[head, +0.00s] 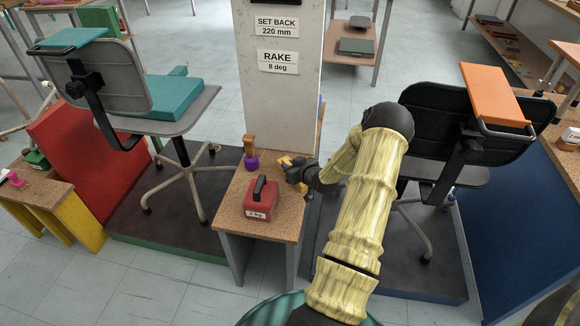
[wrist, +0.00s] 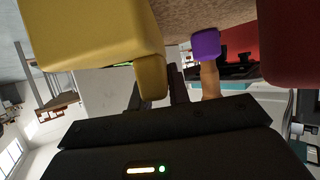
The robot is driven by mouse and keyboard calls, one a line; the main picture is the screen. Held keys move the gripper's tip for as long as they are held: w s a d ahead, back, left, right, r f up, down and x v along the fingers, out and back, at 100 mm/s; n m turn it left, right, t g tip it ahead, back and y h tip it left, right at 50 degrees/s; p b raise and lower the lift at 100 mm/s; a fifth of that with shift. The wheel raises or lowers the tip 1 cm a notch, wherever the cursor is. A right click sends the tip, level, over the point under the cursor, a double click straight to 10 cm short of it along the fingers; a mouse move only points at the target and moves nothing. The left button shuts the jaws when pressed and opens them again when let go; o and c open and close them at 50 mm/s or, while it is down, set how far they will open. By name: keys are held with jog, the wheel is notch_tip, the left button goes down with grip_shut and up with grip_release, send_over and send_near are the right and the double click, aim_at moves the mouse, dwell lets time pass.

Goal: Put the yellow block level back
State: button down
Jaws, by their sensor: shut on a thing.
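The yellow block level (head: 284,161) is at the back right of the small cork-topped stand (head: 236,205), partly hidden by my gripper. In the wrist view the yellow block level (wrist: 90,45) fills the upper left, very close to the camera, with a bit of green at its edge. My gripper (head: 294,169) is shut on it, at the right edge of the stand. The fingertips are mostly hidden. I cannot tell whether the level touches the cork top or is just above it.
On the stand are a red weight (head: 262,199) with a black handle and a wooden-handled tool with a purple end (head: 250,153). A post with signs (head: 277,62) rises behind. Chairs stand on both sides, one with a teal pad (head: 168,96), one with an orange pad (head: 494,94).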

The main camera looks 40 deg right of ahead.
jog(key=c, duration=1.8)
grip_release()
jog(key=shift+f, duration=0.15)
jog(key=o, duration=0.5)
jog(key=shift+s+r, duration=0.1)
jog(key=shift+r, duration=0.15)
jog(key=p+v, duration=0.2)
jog(key=v, duration=0.9)
jog(key=shift+s+r, duration=0.2)
jog(key=shift+s, duration=0.2)
